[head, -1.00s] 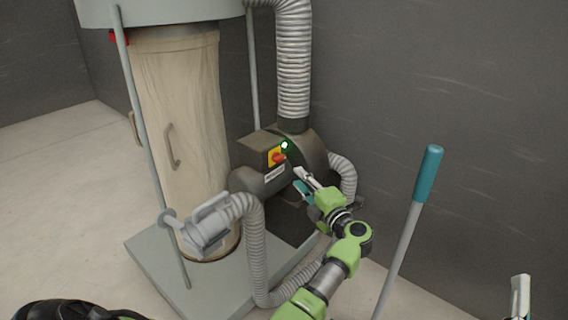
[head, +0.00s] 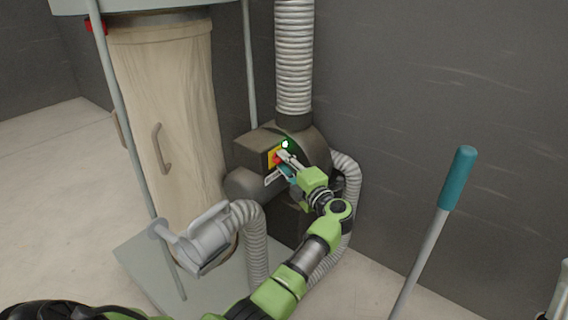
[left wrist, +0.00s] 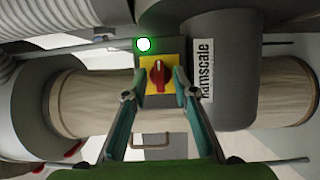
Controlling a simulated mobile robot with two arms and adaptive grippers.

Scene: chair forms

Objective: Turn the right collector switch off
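The collector switch is a red rotary knob on a yellow plate (head: 272,157) on the dark motor housing (head: 256,142). In the left wrist view the red knob (left wrist: 158,74) sits between and just beyond my fingertips, its grip bar upright in that picture. A lit green lamp (head: 285,144) is beside the switch; it also shows in the left wrist view (left wrist: 144,44). My left gripper (head: 283,164) is at the switch with its fingers apart, one on each side of the knob; contact cannot be told. Only a grey piece, perhaps of my right gripper, shows at the right edge.
The collector's beige filter bag (head: 175,120) stands left of the housing. A grey ribbed hose (head: 295,60) rises above it, and another (head: 346,200) curves beside my arm. A teal-handled pole (head: 458,178) leans at the right. A dark wall is close behind.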

